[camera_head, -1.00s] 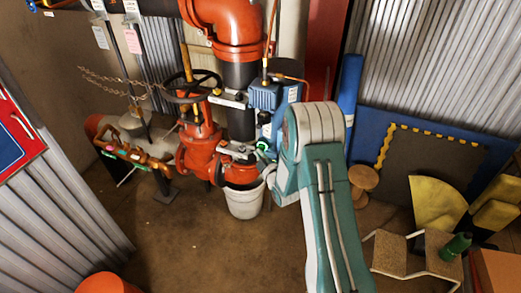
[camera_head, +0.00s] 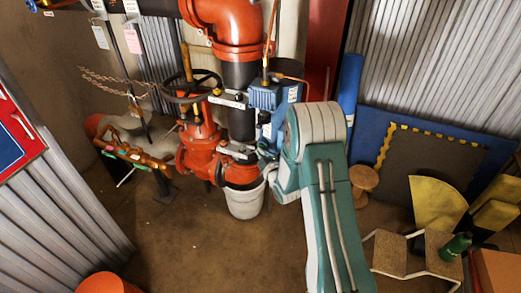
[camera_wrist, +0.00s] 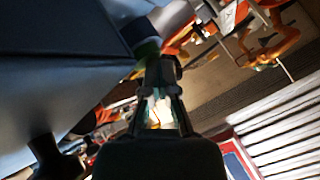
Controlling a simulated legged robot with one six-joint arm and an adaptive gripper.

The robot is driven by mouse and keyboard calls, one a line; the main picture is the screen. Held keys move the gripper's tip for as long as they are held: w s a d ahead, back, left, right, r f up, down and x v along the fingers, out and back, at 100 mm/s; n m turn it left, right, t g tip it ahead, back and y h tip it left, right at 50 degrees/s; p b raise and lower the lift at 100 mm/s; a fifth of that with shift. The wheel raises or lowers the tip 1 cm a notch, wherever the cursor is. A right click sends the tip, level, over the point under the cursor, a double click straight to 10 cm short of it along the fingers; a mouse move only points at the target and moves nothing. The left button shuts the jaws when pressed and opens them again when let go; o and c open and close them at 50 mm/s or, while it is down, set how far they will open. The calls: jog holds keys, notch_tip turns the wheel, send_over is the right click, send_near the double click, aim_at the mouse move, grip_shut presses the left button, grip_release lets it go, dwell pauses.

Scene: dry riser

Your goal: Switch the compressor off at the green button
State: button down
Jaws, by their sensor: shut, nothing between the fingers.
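The compressor (camera_head: 276,97) is a blue unit beside the red pipework, left of my arm in the head view. It also appears as a large grey-blue body (camera_wrist: 60,70) at the upper left of the wrist view. A dark round part with a green edge (camera_wrist: 148,48) sticks out from its corner; I cannot tell for certain that this is the green button. My gripper (camera_wrist: 160,68) is shut and empty, with its fingertips close to this part. I cannot tell whether they touch. In the head view, my arm hides most of the gripper and the button does not show clearly.
Red valves and pipes (camera_head: 203,140) stand left of the compressor. A white bucket (camera_head: 245,201) is on the floor below. A wooden spool (camera_head: 363,178), yellow pieces (camera_head: 437,204) and a step stool (camera_head: 390,252) stand at the right. The floor at lower left centre is open.

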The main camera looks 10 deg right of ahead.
jog(key=shift+s+a, duration=0.2)
jog(key=shift+s, duration=0.1)
jog(key=s+a, duration=0.3)
jog(key=s, duration=0.2)
jog(key=shift+a, duration=0.3)
jog(key=shift+w, duration=0.1)
dwell(0.5)
